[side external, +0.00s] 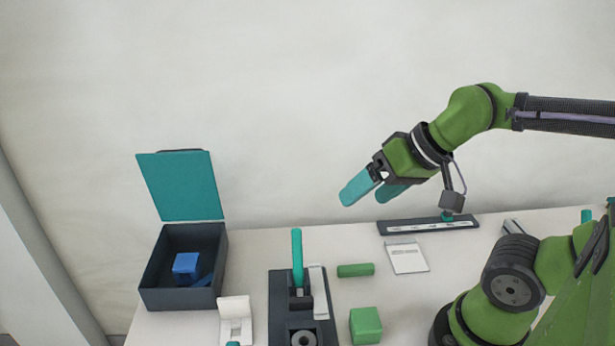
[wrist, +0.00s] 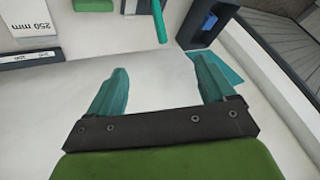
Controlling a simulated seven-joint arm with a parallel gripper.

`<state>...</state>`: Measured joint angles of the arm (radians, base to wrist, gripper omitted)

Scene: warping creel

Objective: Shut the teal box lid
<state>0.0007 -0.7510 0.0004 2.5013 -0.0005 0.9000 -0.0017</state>
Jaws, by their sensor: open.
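The teal lid (side external: 182,185) stands raised, nearly upright, at the back edge of the dark box (side external: 180,298) on the left of the table. A blue block (side external: 186,263) and another blue piece (side external: 203,281) lie inside the box. My gripper (side external: 372,191) is open and empty, in the air above the table, well to the right of the lid. In the wrist view, the two teal fingers (wrist: 160,82) are spread apart with nothing between them. The box (wrist: 207,25) and part of the teal lid (wrist: 222,66) show at the upper right there.
A dark fixture with a teal upright rod (side external: 297,258) stands right of the box. A small white holder (side external: 235,318), a green cylinder (side external: 356,270), a green block (side external: 366,325), a white card (side external: 407,257) and a dark long strip (side external: 428,225) are on the table. A wall rises behind.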

